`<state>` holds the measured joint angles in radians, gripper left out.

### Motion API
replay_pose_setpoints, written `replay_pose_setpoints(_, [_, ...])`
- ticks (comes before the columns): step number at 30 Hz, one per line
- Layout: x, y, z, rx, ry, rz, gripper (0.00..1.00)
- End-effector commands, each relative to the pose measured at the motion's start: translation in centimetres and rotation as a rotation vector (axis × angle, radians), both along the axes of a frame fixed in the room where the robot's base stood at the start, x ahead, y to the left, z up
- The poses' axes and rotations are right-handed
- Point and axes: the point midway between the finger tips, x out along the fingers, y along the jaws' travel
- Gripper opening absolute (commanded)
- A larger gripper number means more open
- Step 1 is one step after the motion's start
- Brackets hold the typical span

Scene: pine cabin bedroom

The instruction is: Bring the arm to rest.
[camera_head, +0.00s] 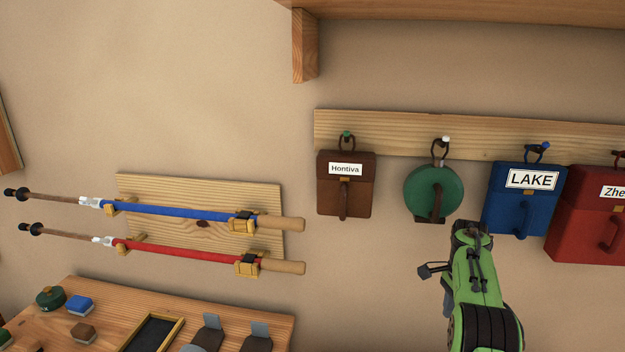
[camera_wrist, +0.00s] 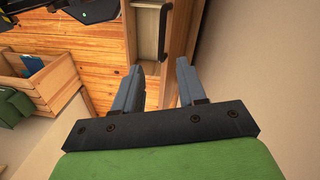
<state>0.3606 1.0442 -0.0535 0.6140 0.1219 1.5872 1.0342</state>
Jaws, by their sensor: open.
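My gripper (camera_wrist: 160,78) shows in the wrist view with its two grey fingers apart and nothing between them. Past the fingertips is a planked wooden surface with a pale, tray-like recess. In the head view my green arm rises at the lower right, in front of the wall and just below the hanging green round bag (camera_head: 433,188) and blue bag (camera_head: 523,200). The fingers cannot be made out in that view.
A brown bag (camera_head: 345,185) and a red bag (camera_head: 590,220) also hang from the wooden rail (camera_head: 400,132). Blue and red rods lie on a wall rack (camera_head: 150,190) at left. A table (camera_head: 110,305) bears small items. A wooden crate (camera_wrist: 50,92) shows in the wrist view.

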Motion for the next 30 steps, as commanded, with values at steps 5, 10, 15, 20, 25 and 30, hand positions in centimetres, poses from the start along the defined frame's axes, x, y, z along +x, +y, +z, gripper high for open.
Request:
replay_pose_setpoints(5, [-2.0,4.3,8.2,-0.019,-0.096,0.259,0.41])
replay_pose_setpoints(10, [-6.2,8.5,13.9,-0.047,-0.181,0.511,0.41])
replay_pose_setpoints(15, [-12.0,12.7,17.4,-0.086,-0.263,0.765,0.41])
replay_pose_setpoints(20, [-18.5,16.1,18.5,-0.134,-0.335,1.004,0.41])
replay_pose_setpoints(25, [-25.6,19.0,17.1,-0.200,-0.408,1.258,0.41])
replay_pose_setpoints(30, [-30.9,20.7,14.2,-0.266,-0.462,1.462,0.41])
